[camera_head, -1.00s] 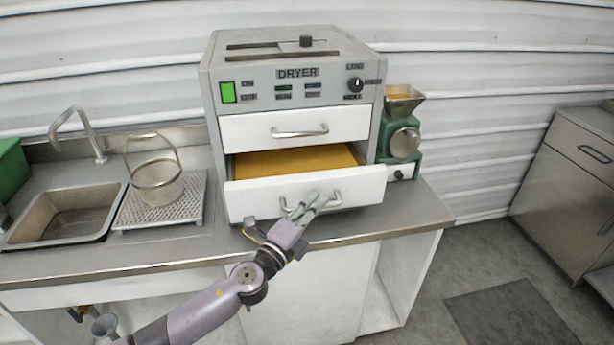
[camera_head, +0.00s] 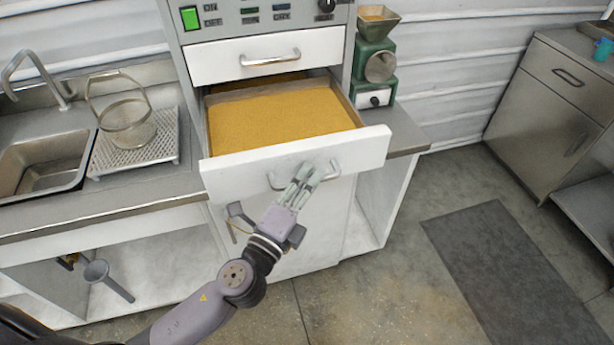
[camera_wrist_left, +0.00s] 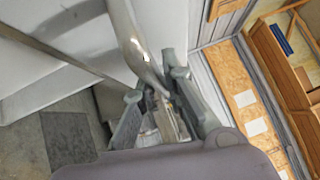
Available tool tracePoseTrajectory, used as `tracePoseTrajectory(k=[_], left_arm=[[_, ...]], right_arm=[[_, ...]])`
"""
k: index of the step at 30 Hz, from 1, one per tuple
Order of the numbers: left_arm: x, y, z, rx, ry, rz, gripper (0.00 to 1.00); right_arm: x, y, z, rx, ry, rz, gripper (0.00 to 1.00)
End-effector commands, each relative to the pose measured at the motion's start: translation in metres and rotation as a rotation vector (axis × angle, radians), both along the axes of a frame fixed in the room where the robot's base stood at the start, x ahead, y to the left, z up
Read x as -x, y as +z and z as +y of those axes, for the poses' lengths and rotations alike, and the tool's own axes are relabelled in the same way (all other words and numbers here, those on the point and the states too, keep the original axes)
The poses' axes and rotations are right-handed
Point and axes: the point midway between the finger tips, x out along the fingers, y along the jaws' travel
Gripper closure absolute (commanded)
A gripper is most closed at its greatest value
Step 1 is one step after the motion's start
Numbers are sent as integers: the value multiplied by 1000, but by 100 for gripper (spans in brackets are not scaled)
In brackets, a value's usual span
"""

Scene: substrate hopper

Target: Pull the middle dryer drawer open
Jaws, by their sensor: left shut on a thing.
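The dryer (camera_head: 222,28) stands on the counter. Its drawer below the closed top drawer (camera_head: 225,61) is pulled well out, with its white front (camera_head: 235,180) past the counter's front edge. Yellow-brown granular material (camera_head: 275,118) fills it. My left gripper (camera_head: 306,175) is shut on this drawer's metal handle (camera_head: 333,168), near the middle of the front. In the left wrist view the handle bar (camera_wrist_left: 140,45) runs between the fingers (camera_wrist_left: 155,92). Anything behind the open drawer front is hidden. My right gripper is not in view.
A green mill (camera_head: 375,58) stands right of the dryer. A sink (camera_head: 40,160) and a wire basket on a perforated tray (camera_head: 160,155) are on the left. A metal cabinet (camera_head: 550,100) stands at the right. Open floor with a dark mat (camera_head: 500,260) lies between.

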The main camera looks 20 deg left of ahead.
Motion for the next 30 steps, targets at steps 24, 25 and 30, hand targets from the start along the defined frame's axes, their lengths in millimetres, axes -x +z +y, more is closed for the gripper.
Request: tracePoseTrajectory(k=[24, 25, 30], left_arm=[[4, -1, 1, 1, 0, 1, 69], [6, -2, 2, 1, 1, 1, 69], [26, -5, 7, 1, 1, 5, 69]], right_arm=[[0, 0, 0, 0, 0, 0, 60], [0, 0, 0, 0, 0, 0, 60], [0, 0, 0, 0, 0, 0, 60]])
